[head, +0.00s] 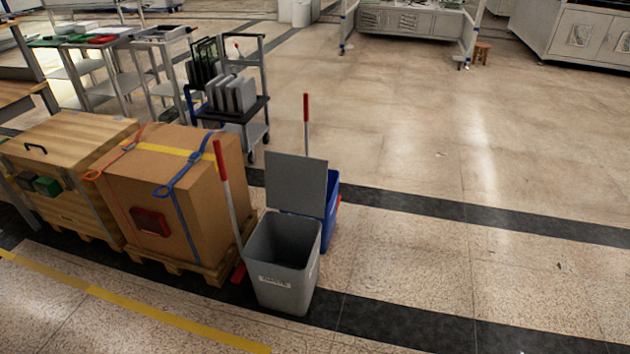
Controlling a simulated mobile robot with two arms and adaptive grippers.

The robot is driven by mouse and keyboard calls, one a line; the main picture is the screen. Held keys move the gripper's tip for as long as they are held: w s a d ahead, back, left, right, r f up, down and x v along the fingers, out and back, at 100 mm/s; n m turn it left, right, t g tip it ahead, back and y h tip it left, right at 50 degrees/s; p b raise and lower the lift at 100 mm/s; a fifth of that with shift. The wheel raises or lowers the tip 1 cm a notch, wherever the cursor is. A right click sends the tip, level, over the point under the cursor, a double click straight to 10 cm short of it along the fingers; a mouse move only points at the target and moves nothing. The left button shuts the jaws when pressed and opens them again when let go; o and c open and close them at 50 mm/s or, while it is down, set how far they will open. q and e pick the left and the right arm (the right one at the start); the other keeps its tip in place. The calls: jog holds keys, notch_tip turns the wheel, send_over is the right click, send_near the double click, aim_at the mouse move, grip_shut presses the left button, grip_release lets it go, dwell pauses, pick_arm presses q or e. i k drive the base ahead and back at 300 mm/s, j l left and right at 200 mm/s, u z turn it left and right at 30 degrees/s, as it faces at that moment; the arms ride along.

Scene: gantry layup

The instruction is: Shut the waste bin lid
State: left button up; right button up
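The grey waste bin (287,273) stands on the floor left of the picture's middle, with a white label on its front. Its flat grey lid (297,183) is open and stands nearly upright at the back rim. The bin's mouth is uncovered and its inside looks dark; the bottom is hidden. Neither of my grippers shows in the head view.
A blue bin (330,212) stands right behind the grey one. A strapped cardboard box (185,200) on a pallet and a wooden crate (62,160) stand to the left. A red-handled pole (228,190) leans between box and bin. The floor at right is clear.

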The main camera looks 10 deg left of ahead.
aim_at(297, 184)
jog(key=i+z, duration=0.4)
jog(key=i, duration=2.95)
jog(key=i+l+u, duration=0.1)
jog(key=i+u, duration=0.25)
jog(key=i+l+u, duration=0.3)
jog(key=i, duration=0.25)
jog(key=i+l+u, duration=0.2)
jog(key=i+u, duration=0.15)
jog(key=i, duration=0.1)
